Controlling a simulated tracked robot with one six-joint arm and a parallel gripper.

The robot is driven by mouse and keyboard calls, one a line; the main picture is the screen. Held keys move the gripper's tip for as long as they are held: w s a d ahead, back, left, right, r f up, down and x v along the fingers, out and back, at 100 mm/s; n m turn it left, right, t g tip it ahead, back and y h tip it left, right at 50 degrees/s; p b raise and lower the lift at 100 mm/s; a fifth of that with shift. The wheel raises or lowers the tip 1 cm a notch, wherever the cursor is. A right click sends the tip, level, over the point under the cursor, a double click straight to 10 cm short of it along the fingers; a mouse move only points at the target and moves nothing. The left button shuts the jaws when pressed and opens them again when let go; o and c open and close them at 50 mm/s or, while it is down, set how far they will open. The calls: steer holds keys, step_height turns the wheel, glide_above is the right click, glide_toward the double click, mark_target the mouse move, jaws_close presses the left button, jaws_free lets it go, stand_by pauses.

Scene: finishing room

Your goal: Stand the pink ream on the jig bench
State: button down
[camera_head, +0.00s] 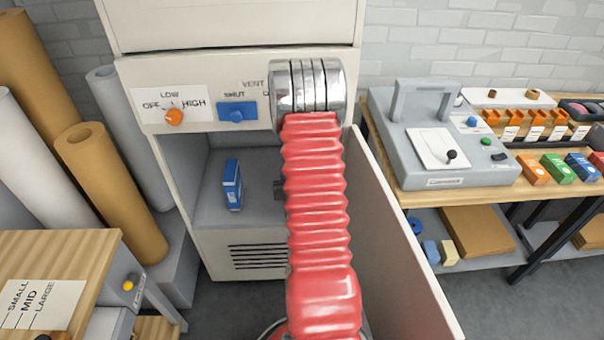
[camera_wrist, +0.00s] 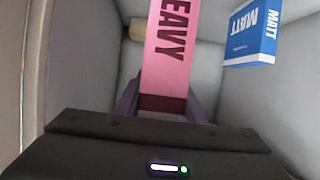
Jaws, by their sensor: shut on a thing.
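The pink ream (camera_wrist: 168,48), marked "HEAVY", shows in the wrist view between the fingers of my gripper (camera_wrist: 162,102). My gripper is shut on its near end, and the ream's far end runs out of the picture. In the head view my red arm reaches into the open compartment of the white cabinet (camera_head: 262,262). It hides the pink ream and nearly all of my gripper there. I cannot tell whether the ream touches the compartment floor. No bench in view is labelled as the jig bench.
A blue "MATT" pack (camera_head: 232,186) stands in the compartment, right of the ream in the wrist view (camera_wrist: 250,36). The cabinet door (camera_head: 395,240) hangs open on the right. A wooden bench (camera_head: 60,245) stands left, and a bench with a grey machine (camera_head: 425,150) stands right.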

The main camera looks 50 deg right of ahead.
steer(key=w+a+r+n+t+y, duration=0.1)
steer(key=w+a+r+n, duration=0.2)
steer(key=a, duration=0.4)
steer(key=w+a+r+t+y, duration=0.1)
steer(key=w+a+r+y, duration=0.15)
steer(key=w+a, duration=0.4)
steer(key=w+a+r+n+t+y, duration=0.1)
steer(key=w+a+r+n, duration=0.15)
steer(key=a, duration=0.55)
steer(key=w+a+r+n+y, duration=0.1)
steer(key=a+r, duration=0.2)
steer(key=a, duration=0.5)
steer(key=w+a+r+n+y, duration=0.1)
steer(key=a+r+y, duration=0.1)
steer(key=a, duration=0.6)
steer(key=w+a+r+n+t+y, duration=0.1)
steer(key=w+a+r+y, duration=0.1)
steer(key=a+r, duration=0.2)
steer(key=a, duration=0.3)
steer(key=shift+a, duration=0.4)
steer(key=shift+n, duration=0.25)
